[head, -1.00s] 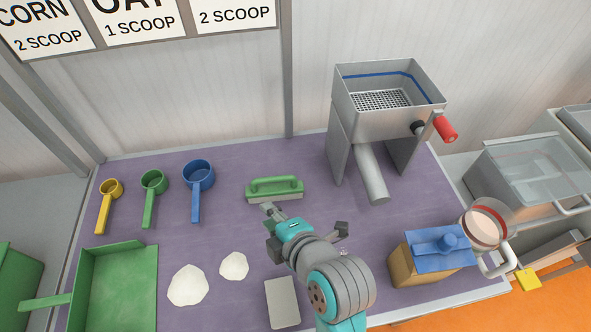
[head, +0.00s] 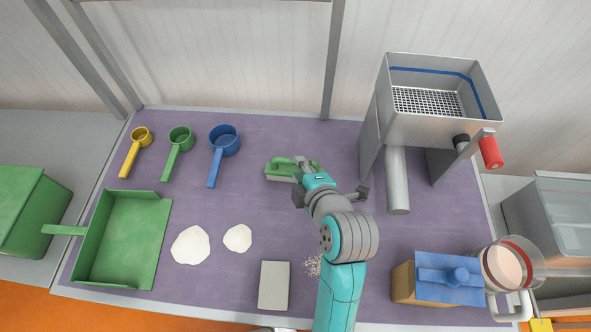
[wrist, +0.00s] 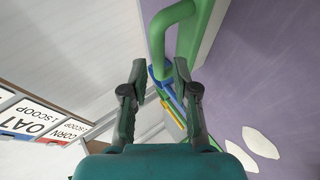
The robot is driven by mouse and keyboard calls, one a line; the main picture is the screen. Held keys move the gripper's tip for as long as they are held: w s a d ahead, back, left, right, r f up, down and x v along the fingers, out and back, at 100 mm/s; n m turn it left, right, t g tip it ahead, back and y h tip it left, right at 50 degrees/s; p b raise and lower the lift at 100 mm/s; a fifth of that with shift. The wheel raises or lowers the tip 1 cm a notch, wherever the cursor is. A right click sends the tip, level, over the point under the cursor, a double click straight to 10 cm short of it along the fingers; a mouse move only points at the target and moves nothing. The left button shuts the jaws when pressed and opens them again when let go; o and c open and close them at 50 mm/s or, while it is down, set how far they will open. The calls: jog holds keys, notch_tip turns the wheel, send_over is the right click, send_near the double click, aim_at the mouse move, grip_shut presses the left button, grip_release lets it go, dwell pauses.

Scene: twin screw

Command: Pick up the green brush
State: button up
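The green brush (head: 281,168) lies near the back middle of the purple table, its handle upward. My gripper (head: 304,167) is over the brush's right part in the head view and hides some of it. In the wrist view my gripper (wrist: 159,66) is open, its two fingers apart. The green brush handle (wrist: 174,22) shows just beyond the fingertips there, partly in line with the gap between them. I cannot tell whether the fingers touch it.
The silver sieve machine (head: 440,118) stands to the right of my gripper. Yellow, green and blue scoops (head: 224,143) lie left of the brush. A green dustpan (head: 125,240), white piles (head: 190,245), a grey block (head: 274,285) and a blue-topped box (head: 440,278) are nearer the front.

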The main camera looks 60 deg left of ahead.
aim_at(295, 169)
jog(key=x, duration=0.5)
jog(key=shift+r, duration=0.1)
grip_shut()
